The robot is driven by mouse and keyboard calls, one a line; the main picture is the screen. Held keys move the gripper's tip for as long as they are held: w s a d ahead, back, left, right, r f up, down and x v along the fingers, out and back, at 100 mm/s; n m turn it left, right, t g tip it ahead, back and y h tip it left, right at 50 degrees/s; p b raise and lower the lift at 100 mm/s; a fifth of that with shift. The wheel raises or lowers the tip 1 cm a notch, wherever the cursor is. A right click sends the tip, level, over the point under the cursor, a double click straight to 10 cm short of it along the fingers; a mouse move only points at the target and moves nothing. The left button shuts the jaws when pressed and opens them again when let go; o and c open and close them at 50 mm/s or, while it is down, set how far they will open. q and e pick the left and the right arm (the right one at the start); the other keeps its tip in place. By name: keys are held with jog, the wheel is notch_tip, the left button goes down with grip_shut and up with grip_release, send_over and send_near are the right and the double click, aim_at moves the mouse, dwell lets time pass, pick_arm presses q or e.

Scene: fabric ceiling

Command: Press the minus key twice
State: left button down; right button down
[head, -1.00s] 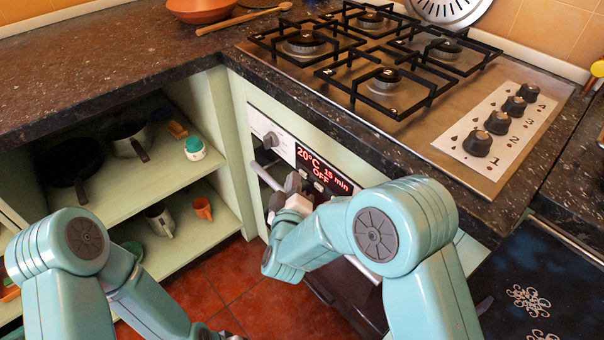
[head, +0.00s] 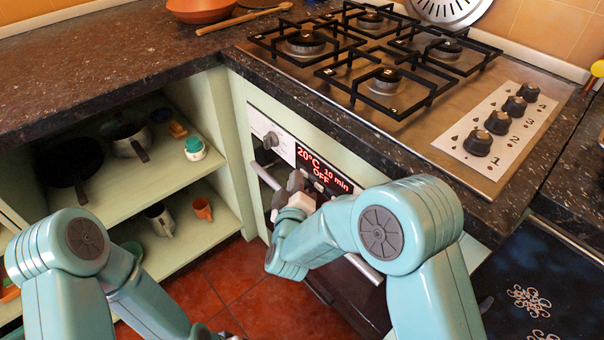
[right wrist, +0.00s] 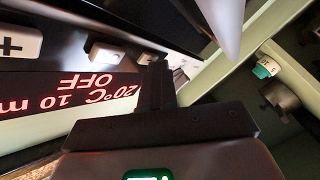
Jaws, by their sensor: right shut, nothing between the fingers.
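The oven's control panel carries a red-lit display (head: 322,168) reading 20°C, 10 min, OFF. My right gripper (head: 294,182) is shut and empty, with its dark fingertips at the panel just below the display's left part. In the right wrist view the shut fingers (right wrist: 157,82) overlap the end of the upside-down display (right wrist: 70,92). A white plus key (right wrist: 15,43) shows at the left there, and a lit white key (right wrist: 106,53) lies between it and the fingers, its symbol unreadable. I cannot tell whether the fingertips touch a key. My left arm enters from the left; its gripper is out of view.
The dark worktop edge (head: 400,160) overhangs above. Open shelves (head: 150,185) with pots and cups stand at the left.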

jog(key=shift+s+a, duration=0.5)
jog(key=shift+a, duration=0.15)
jog(key=s+a, duration=0.1)
jog(key=a, duration=0.1)
jog(key=s+a, duration=0.2)
dwell(0.4)
dwell(0.7)
